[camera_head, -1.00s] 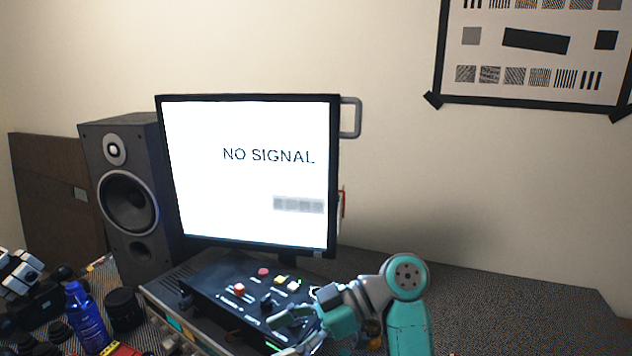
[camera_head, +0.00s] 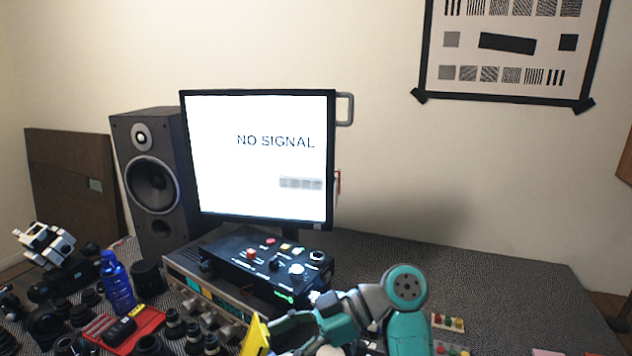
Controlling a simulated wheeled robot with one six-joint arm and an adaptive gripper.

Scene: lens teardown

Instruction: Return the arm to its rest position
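My teal and grey gripper (camera_head: 282,338) shows at the bottom middle of the head view, at the end of my bent arm, pointing left. Its two fingers look spread apart, one above the other, with a gap between them. The lower finger is partly cut off by the frame's bottom edge. A yellow object (camera_head: 256,338) shows right at the fingertips. I cannot tell whether it touches them. The arm's round grey and teal joint stands to the right of the gripper.
A black control box (camera_head: 262,262) sits on a silver unit (camera_head: 200,292) behind the gripper. A monitor (camera_head: 262,160) reads NO SIGNAL, with a speaker (camera_head: 152,185) beside it. Lenses, a blue bottle (camera_head: 117,284) and a red tray (camera_head: 150,322) crowd the left. The table's back right (camera_head: 500,290) is clear.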

